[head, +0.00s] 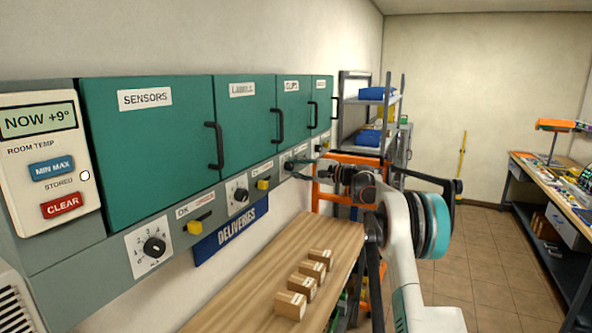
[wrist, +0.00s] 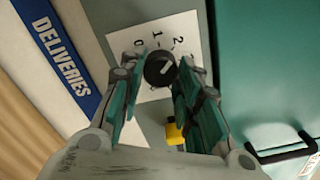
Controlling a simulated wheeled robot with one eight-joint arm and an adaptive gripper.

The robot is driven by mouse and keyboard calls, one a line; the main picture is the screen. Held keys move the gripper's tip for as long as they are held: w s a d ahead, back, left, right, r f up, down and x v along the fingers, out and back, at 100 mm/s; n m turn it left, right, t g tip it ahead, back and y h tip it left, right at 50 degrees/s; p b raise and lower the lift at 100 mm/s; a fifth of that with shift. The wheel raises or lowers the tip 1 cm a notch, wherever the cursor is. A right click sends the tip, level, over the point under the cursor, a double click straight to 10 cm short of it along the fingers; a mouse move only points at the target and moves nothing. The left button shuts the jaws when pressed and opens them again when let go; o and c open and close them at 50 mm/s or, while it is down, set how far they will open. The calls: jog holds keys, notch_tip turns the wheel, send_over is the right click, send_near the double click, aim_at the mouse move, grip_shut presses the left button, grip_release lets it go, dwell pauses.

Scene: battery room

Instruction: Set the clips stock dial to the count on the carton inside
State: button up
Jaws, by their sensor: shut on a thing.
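The clips cupboard (head: 291,110) has a shut teal door with a black handle. My gripper (head: 303,166) reaches the strip under the doors. In the wrist view my gripper (wrist: 160,74) has its fingers on both sides of a black dial knob (wrist: 159,69) and is shut on it. The white dial plate (wrist: 188,24) shows 0, 1 and 2; the other marks are hidden. The knob's white line slants up and right, roughly towards 2.
A yellow switch (wrist: 174,132) is near the dial. The sensors door (head: 150,150) and labels door (head: 243,125) are shut. A workbench (head: 540,180) stands right, with open floor between.

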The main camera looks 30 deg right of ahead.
jog(key=shift+f, duration=0.1)
dwell(0.3)
jog(key=o, duration=1.1)
jog(key=shift+c, duration=0.2)
jog(key=shift+d, duration=0.1)
jog(key=v, duration=1.1)
jog(key=shift+s+d, duration=0.25)
jog(key=shift+s, duration=0.1)
